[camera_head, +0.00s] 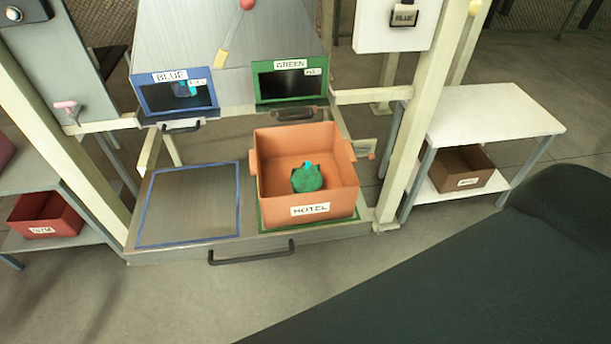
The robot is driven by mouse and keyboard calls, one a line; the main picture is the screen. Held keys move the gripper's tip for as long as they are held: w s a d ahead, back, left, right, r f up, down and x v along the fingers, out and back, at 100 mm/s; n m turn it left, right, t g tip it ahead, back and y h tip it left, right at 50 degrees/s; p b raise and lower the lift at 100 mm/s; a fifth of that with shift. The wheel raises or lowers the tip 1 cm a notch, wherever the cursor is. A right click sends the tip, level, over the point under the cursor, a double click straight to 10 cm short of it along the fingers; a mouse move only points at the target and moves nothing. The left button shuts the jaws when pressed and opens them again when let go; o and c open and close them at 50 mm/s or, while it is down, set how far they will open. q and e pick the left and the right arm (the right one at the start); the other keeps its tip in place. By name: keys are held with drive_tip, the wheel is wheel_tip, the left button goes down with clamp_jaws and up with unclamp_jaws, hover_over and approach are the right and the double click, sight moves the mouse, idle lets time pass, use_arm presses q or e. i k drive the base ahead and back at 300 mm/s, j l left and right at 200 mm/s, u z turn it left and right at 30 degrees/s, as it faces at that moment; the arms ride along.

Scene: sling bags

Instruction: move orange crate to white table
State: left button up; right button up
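The orange crate (309,211) is an open box labelled HOTEL. It sits on the green-outlined right half of a metal platform (186,257) in the middle of the view. A green sling bag (308,178) with a small blue top lies inside it. The white table (491,112) stands to the right of the frame posts. Its top is bare, and a brown crate (462,170) rests on its lower shelf. Neither of my grippers shows in the head view.
A blue-outlined square (190,205) left of the crate is empty. Behind are a BLUE window (176,97) and a GREEN window (290,82). A pale post (421,110) stands between platform and table. A red crate (45,215) sits on the left shelf. A dark surface fills the lower right.

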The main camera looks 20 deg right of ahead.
sight(480, 108)
drive_tip(key=i+l+u, duration=0.1)
drive_tip(key=l+u, duration=0.15)
drive_tip(key=l, duration=0.55)
drive_tip(key=l+u, duration=0.25)
drive_tip(key=l, duration=0.5)
drive_tip(key=l+u, duration=0.2)
drive_tip(key=l, duration=0.65)
drive_tip(key=k+l+u, duration=0.1)
drive_tip(key=l+u, duration=0.15)
drive_tip(key=l, duration=0.5)
